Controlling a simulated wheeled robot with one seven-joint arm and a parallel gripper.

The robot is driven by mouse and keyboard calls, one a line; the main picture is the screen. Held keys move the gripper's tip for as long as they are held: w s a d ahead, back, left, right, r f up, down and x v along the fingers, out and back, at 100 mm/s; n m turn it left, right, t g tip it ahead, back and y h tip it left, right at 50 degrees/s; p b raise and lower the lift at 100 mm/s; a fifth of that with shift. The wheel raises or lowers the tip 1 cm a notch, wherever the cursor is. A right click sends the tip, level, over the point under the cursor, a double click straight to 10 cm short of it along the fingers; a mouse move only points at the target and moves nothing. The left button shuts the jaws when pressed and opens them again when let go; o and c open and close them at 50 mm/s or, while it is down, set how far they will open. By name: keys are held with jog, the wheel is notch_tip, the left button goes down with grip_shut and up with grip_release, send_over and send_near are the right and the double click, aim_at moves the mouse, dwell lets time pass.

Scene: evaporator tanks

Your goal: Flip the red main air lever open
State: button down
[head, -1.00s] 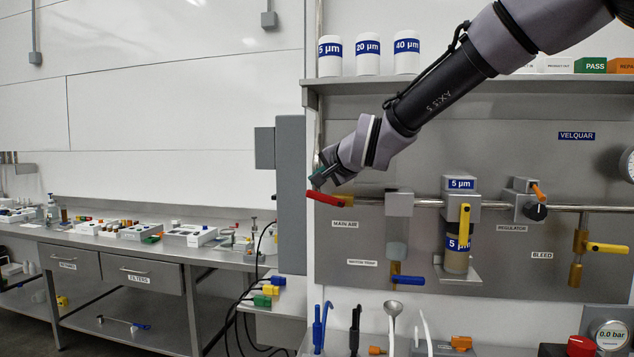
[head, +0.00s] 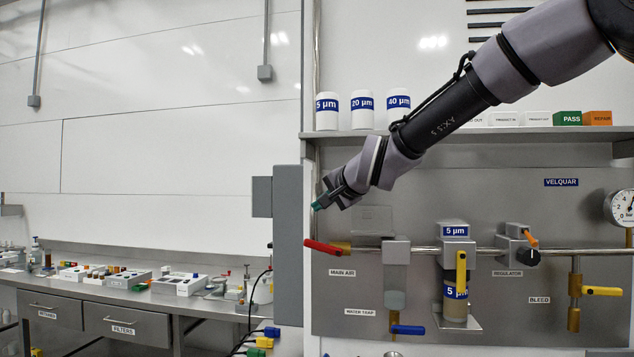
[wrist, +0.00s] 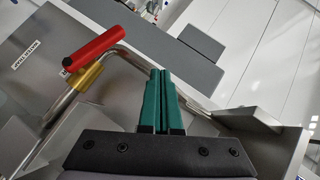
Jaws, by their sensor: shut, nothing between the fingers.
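The red main air lever (head: 322,247) sits on a brass valve (head: 342,247) at the left end of the horizontal pipe, above the MAIN AIR label. In the head view its handle points left and slightly up. My gripper (head: 317,206) is above the lever, with a visible gap between them. In the wrist view the teal fingers (wrist: 160,78) are together with nothing between them. There the red lever (wrist: 95,54) and the brass valve (wrist: 85,77) lie left of the fingers, clear of them. Nothing hides the lever.
A grey wall box (head: 288,240) stands just left of the lever. The shelf (head: 470,134) with filter jars is above the panel. A water trap (head: 396,270) and a filter with a yellow lever (head: 461,270) hang to the right.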

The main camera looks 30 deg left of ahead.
jog(key=s+d+r, duration=0.3)
jog(key=s+r, duration=0.2)
jog(key=shift+s+r, duration=0.2)
jog(key=shift+r, duration=0.2)
dwell(0.4)
jog(key=shift+d, duration=0.15)
dwell(0.4)
